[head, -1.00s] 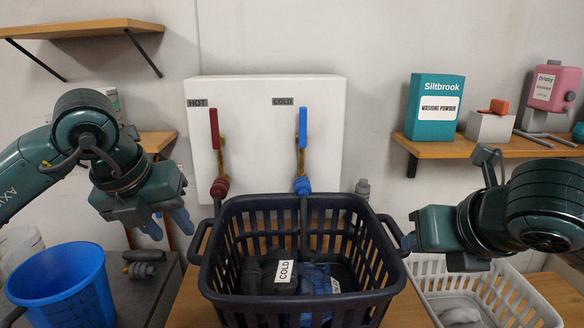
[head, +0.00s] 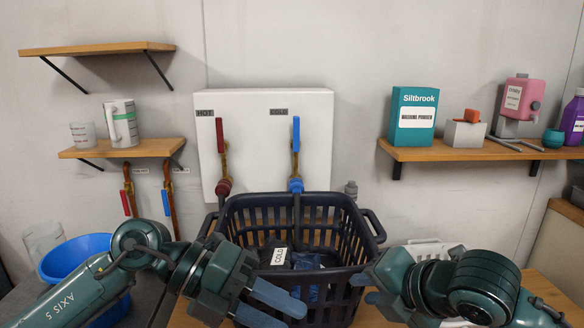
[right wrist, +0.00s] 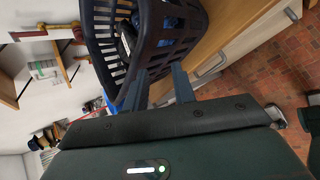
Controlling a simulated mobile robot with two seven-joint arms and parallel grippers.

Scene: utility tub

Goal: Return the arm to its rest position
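My left gripper (head: 279,308) is low in front of the dark laundry basket (head: 375,226), at its left front. Its two blue fingers are apart with nothing between them. My right gripper (head: 369,288) is at the basket's right front side, with its fingers pointing left toward the basket wall. In the right wrist view the two fingers (right wrist: 160,92) are apart and empty, with the basket (right wrist: 163,38) just beyond. I cannot tell whether they touch it.
A blue bucket (head: 72,253) stands left behind my left arm. A white basket (head: 428,250) is partly hidden behind my right arm. The HOT and COLD taps (head: 297,150) are on the white panel behind. Shelves hold a washing powder box (head: 411,118) and jugs.

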